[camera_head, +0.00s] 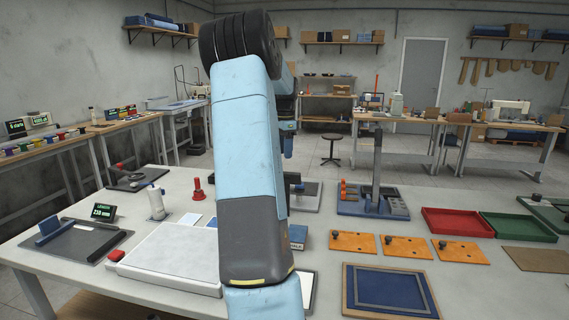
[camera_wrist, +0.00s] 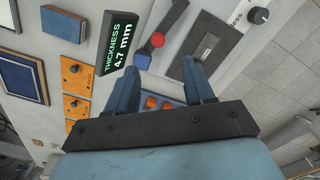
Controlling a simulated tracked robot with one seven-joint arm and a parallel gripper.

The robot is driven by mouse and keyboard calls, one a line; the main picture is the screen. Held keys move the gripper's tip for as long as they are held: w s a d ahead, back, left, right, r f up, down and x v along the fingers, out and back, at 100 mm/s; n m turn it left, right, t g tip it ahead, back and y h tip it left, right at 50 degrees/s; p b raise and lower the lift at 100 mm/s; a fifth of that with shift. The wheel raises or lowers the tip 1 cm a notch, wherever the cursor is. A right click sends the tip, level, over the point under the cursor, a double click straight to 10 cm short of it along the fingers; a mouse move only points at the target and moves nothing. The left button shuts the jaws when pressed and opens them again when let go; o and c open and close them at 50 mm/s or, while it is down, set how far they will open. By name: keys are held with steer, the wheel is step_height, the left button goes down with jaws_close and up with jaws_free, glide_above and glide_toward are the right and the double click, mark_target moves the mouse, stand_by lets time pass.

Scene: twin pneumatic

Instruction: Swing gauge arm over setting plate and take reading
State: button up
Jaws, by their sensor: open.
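In the head view my arm hides the gripper and most of this station.
Orange blocks (camera_wrist: 151,102) show between the fingers. In the head view a column stand (camera_head: 376,165), red tray (camera_head: 457,222), green tray (camera_head: 520,227), orange plates (camera_head: 380,245) and blue mat (camera_head: 392,290) lie right of my arm. A length display (camera_head: 103,212) and white slab (camera_head: 172,255) lie left.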

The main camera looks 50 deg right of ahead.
steer(key=shift+r, duration=1.2)
